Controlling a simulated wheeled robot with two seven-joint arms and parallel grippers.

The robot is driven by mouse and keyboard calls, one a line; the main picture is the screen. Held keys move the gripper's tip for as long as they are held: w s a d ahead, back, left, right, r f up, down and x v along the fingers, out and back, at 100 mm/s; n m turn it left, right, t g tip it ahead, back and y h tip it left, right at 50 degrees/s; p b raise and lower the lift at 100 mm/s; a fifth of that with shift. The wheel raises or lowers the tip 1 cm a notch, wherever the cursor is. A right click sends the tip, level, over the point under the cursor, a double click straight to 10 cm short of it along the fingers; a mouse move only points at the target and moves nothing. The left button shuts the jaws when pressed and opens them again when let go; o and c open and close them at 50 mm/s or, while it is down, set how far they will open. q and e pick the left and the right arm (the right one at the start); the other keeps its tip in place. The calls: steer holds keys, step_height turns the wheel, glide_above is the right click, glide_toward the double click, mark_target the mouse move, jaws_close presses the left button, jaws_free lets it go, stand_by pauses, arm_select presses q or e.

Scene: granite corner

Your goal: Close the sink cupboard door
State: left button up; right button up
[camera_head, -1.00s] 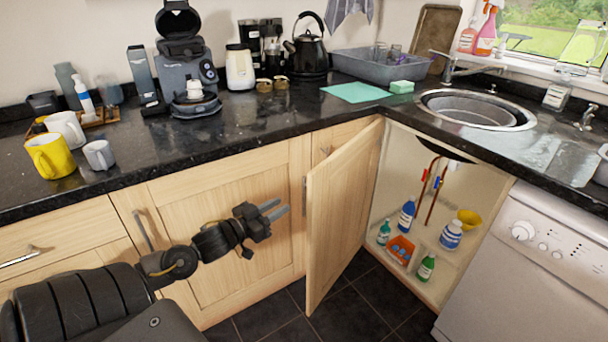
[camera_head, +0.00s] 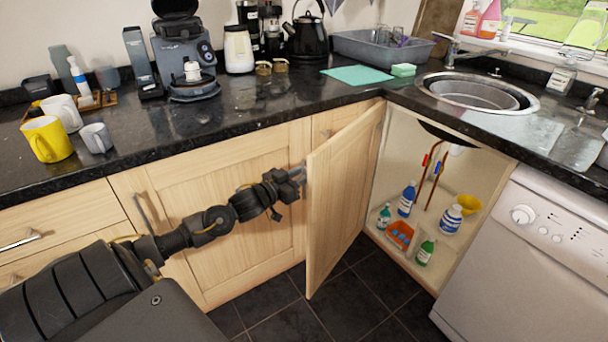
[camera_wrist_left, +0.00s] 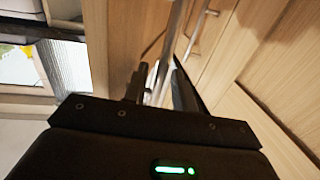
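The sink cupboard door (camera_head: 343,200) is light wood and stands wide open, its free edge toward me in the head view. Behind it the open sink cupboard (camera_head: 400,165) shows its pale interior. My left gripper (camera_head: 299,174) is at the outer face of the door, close to its free edge, where the door handle was visible earlier. In the left wrist view the fingers (camera_wrist_left: 160,85) are dark and blurred, with a metal bar running near them. I cannot tell whether they touch or hold the handle. My right gripper is not in view.
The cupboard holds bottles, an orange caddy (camera_head: 400,234) and a yellow bowl (camera_head: 468,204). A white dishwasher (camera_head: 530,270) stands to the right. The black worktop (camera_head: 200,140) carries mugs and appliances. Dark tiled floor (camera_head: 350,285) is free below the door.

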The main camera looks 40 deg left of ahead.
arm_select(q)
steer(key=shift+w+d, duration=0.1)
steer(key=shift+w, duration=0.3)
jaws_close()
